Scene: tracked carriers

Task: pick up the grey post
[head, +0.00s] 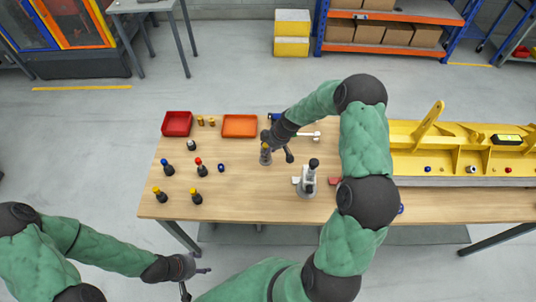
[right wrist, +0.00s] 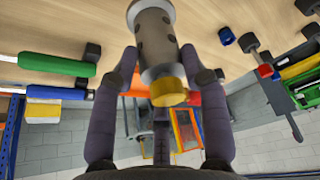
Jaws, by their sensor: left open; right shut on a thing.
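The grey post (right wrist: 158,45) is a grey cylinder with dark holes and a yellow end, between my right fingers in the right wrist view. In the head view the post (head: 265,157) shows as a short grey cylinder near the middle of the table. My right gripper (head: 277,148) is shut on it; its fingers (right wrist: 161,62) lie along both sides of the post. My left gripper (head: 197,282) is open and empty, off the table's front edge.
On the wooden table (head: 240,205) stand several dark pegs with coloured tops (head: 201,167) at left, a red tray (head: 177,123) and an orange tray (head: 239,126) behind. A grey clamp-like device (head: 308,182) stands right of the post. A yellow carrier (head: 455,160) is at right.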

